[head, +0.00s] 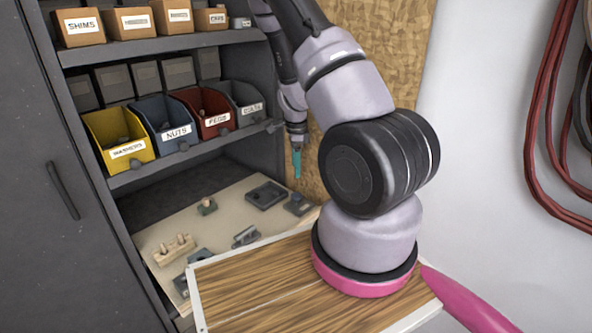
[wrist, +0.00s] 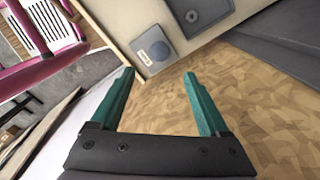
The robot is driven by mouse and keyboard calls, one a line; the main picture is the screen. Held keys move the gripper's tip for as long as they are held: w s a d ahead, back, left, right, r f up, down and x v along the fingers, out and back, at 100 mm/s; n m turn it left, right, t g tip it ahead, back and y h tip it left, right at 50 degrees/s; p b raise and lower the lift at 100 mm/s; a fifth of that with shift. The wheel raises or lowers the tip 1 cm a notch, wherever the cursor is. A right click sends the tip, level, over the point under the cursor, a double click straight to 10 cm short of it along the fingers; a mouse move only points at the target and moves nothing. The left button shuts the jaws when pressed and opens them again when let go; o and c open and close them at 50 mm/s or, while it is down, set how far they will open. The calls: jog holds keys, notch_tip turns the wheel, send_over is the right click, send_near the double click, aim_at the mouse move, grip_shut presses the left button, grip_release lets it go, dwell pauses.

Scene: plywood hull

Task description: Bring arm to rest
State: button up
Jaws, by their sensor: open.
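My gripper (head: 296,163) hangs at the end of my arm near the right edge of the shelving unit, above the back right part of the work surface. In the head view only a small part of its teal fingers shows. In the wrist view my gripper (wrist: 158,95) has its two teal fingers spread wide, with nothing between them. It is open and empty. A wood chip panel (wrist: 265,115) fills much of the wrist view behind the fingers.
A shelf holds yellow (head: 119,138), blue (head: 166,120), red and grey bins. Cardboard boxes (head: 80,26) stand above. The beige work surface (head: 165,225) carries a wooden peg block (head: 174,249) and several dark parts. Red hoses (head: 545,120) hang at the right.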

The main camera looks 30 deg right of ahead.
dwell(0.3)
jog(key=s+a+r+n+t+y, duration=0.2)
jog(key=a+r+n, duration=0.25)
jog(key=r, duration=0.85)
jog(key=s+a+r+n+t+y, duration=0.1)
jog(key=a+r+n, duration=0.4)
jog(key=r, duration=0.7)
jog(key=s+a+r+n+t, duration=0.2)
jog(key=s+r+n, duration=0.2)
jog(key=s+r, duration=0.4)
jog(key=s+a+r+n+t+h, duration=0.1)
jog(key=s+a+r+n+t, duration=0.1)
jog(key=s+r+n, duration=0.2)
jog(key=s+r, duration=0.3)
jog(key=s, duration=0.2)
jog(key=shift+s+r, duration=0.3)
jog(key=shift+r, duration=0.1)
